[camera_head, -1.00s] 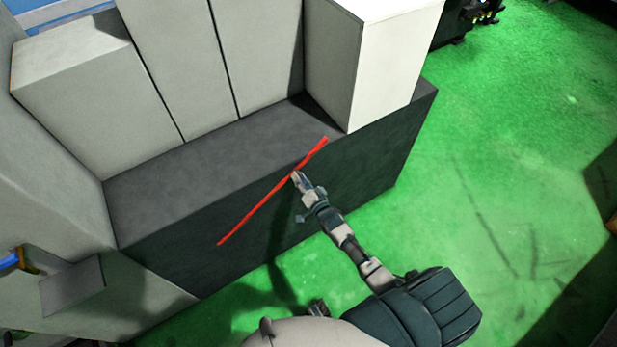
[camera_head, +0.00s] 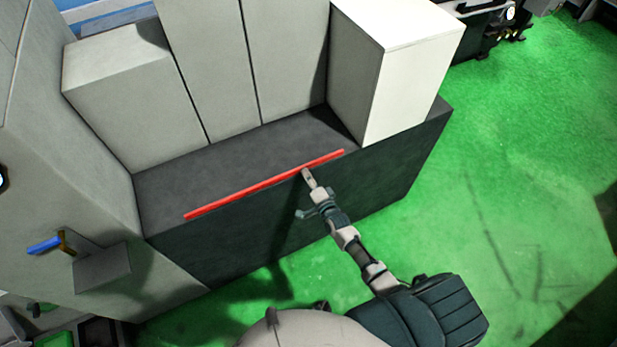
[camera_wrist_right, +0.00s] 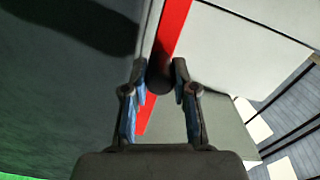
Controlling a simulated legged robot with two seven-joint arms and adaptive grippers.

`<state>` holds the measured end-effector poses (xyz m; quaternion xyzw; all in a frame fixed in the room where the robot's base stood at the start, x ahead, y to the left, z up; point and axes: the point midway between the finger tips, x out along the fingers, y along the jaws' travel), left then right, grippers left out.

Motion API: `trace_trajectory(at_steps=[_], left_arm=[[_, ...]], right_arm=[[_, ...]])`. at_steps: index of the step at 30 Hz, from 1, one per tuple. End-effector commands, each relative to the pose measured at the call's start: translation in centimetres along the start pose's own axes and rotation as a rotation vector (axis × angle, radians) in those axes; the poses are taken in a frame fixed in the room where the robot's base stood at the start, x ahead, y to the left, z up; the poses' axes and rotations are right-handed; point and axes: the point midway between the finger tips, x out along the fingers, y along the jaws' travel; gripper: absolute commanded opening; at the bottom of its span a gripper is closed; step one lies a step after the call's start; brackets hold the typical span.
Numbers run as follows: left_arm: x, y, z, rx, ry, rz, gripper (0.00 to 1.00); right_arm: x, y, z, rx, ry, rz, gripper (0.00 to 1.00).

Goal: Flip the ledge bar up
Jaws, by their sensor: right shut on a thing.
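The ledge bar (camera_head: 245,191) is a long, thin red bar. In the head view it runs along the front top edge of the dark grey machine ledge, nearly parallel to that edge. My right gripper (camera_head: 306,174) is at the bar, right of its middle. In the right wrist view, the fingers (camera_wrist_right: 161,78) are closed around a dark rounded piece (camera_wrist_right: 159,79) at the red bar (camera_wrist_right: 173,28). Whether that piece is part of the bar is hard to tell. My left gripper is not in view.
The dark ledge top (camera_head: 165,193) has pale grey panels behind it and a white-sided block (camera_head: 410,85) at its right. A small grey box (camera_head: 102,268) and a blue handle (camera_head: 45,245) are at the left. Green floor (camera_head: 500,190) is open to the right.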

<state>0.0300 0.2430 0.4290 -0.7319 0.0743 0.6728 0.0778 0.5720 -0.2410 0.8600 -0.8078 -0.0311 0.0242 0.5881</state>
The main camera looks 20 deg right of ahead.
Motion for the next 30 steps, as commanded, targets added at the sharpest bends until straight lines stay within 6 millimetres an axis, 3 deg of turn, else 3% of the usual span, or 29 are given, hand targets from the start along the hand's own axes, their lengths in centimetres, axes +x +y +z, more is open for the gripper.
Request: trace_trajectory(at_steps=[12, 13, 15, 16, 25, 30], left_arm=[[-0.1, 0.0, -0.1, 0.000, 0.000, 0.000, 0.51], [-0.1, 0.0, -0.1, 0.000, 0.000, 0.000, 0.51], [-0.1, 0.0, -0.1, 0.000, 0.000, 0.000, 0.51], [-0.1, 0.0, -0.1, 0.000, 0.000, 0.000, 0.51], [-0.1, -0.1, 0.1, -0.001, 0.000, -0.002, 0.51], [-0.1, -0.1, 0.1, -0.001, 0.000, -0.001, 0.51]], right_arm=[[0.2, -0.5, -0.4, -0.004, 0.007, -0.011, 0.00], [0.2, -0.5, -0.4, -0.004, 0.007, -0.011, 0.32], [0.2, -0.5, -0.4, -0.004, 0.006, -0.010, 0.49], [0.1, -0.5, -0.3, -0.003, 0.006, -0.009, 0.52], [-0.1, -0.2, -0.1, -0.002, 0.002, -0.003, 0.52], [-2.1, 0.0, -0.1, -0.001, 0.001, 0.000, 0.52]])
